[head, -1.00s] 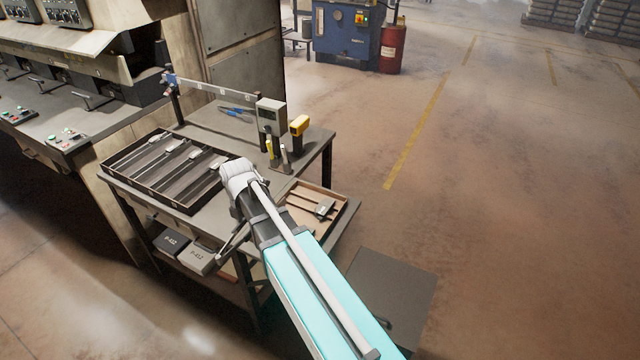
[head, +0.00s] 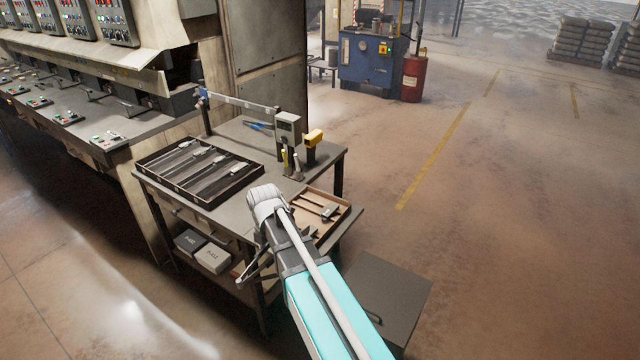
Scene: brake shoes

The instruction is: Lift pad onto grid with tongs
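My arm reaches up from the lower right, with its pale wrist (head: 266,202) in front of the table's near edge. Thin dark parts, apparently my gripper (head: 252,268), hang below the wrist, and I cannot tell whether they are open or shut. A blue tool (head: 259,126), possibly the tongs, lies at the back of the table. A black tray (head: 207,205) on the left of the table holds several long metal pieces in slots. A shallow wooden box (head: 345,211) on the right holds small pieces; the arm partly covers it. I cannot clearly identify the pad or the grid.
The dark table (head: 235,218) also carries a grey upright device (head: 287,128) with a long bar and a yellow-topped tool (head: 312,140). Labelled boxes (head: 212,257) sit on its lower shelf. A control bench (head: 100,120) stands left. The floor at right is open.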

